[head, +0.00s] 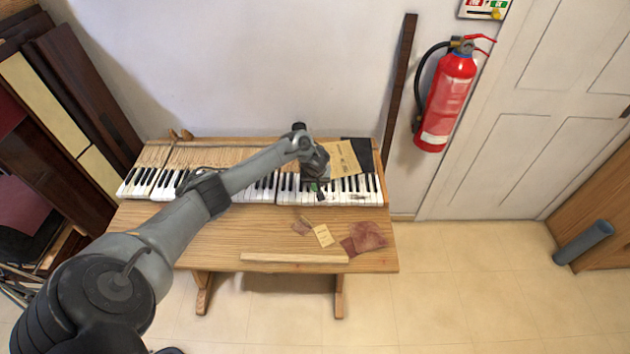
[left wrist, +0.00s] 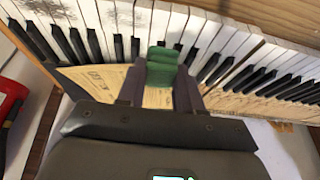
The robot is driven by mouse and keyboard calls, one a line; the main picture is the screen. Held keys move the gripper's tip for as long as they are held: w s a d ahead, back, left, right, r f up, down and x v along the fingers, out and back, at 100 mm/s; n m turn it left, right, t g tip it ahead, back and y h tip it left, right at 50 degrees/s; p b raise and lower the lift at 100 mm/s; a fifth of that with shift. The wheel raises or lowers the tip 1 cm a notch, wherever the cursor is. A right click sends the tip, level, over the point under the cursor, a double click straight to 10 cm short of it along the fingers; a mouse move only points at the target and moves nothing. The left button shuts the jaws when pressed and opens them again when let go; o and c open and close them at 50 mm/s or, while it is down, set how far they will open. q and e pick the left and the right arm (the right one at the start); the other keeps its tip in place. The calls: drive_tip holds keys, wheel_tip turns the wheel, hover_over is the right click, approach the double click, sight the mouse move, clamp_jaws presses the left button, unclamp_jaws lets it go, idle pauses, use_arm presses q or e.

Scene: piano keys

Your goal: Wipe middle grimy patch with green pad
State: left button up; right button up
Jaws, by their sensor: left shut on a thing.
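My left gripper (head: 315,188) is shut on the green pad (left wrist: 163,55). In the left wrist view the gripper (left wrist: 161,84) has one dark finger on each side of the pad. In the head view only a small bit of the pad (head: 313,187) shows under the gripper. The pad is over the white and black piano keys (head: 262,188); I cannot tell whether it touches them. Grey grime (left wrist: 138,17) speckles some white keys just beyond the pad in the left wrist view. Which patch is the middle one is unclear. My right gripper is not in view.
The keyboard lies on a wooden table (head: 215,235). A paper sheet (head: 344,158) lies behind the keys. A small card (head: 323,236), a reddish cloth (head: 364,238) and a wooden strip (head: 293,258) lie in front. A fire extinguisher (head: 447,98) hangs at the right.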

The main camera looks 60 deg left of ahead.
use_arm(q)
drive_tip(key=shift+r+p, duration=1.3)
